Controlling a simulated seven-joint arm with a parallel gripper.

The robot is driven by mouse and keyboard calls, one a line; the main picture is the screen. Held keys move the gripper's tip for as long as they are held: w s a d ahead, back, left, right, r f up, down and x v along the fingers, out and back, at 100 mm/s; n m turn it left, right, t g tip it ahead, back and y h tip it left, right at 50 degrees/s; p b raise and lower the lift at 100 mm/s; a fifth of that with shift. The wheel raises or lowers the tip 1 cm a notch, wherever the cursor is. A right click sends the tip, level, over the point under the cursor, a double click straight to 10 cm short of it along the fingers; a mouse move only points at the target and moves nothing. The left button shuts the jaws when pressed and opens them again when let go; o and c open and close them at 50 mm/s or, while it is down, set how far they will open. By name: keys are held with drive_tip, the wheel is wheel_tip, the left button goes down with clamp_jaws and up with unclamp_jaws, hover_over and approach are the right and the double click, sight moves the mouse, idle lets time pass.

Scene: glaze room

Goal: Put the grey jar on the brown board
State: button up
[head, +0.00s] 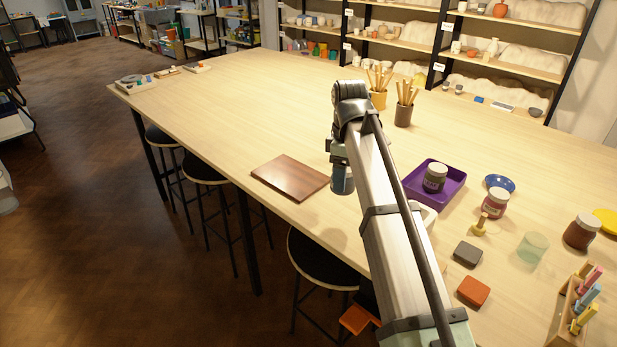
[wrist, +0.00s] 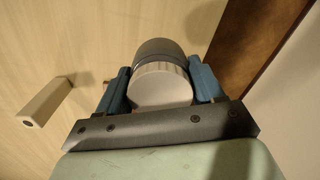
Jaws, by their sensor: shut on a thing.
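The grey jar (wrist: 158,47) with its white lid (wrist: 161,84) is between the two blue fingers of my gripper (wrist: 160,86) in the wrist view. The fingers are shut on it from both sides. In the head view my gripper (head: 341,165) points down, and the jar (head: 342,183) shows partly below it, just right of the brown board (head: 290,178). The board lies flat and bare near the table's front edge. It also shows in the wrist view (wrist: 250,45), right of the jar and apart from it. I cannot tell how high the jar is held.
A purple tray (head: 454,197) holding a dark jar (head: 434,178) stands right of my arm. Further right are a blue dish (head: 499,183), several jars and blocks, and a tool rack (head: 572,315). Two brush pots (head: 403,115) stand behind. The table left of the board is clear.

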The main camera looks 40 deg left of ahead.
drive_tip(key=a+n, duration=0.1)
drive_tip(key=a, duration=1.5)
drive_tip(key=r+m, duration=0.1)
hover_over(291, 175)
drive_tip(key=shift+w+a+f, duration=0.1)
drive_tip(key=shift+f, duration=4.4)
drive_tip(key=shift+f, duration=0.1)
drive_tip(key=o, duration=1.2)
wheel_tip(291, 175, up, 12)
drive_tip(key=shift+r, duration=0.15)
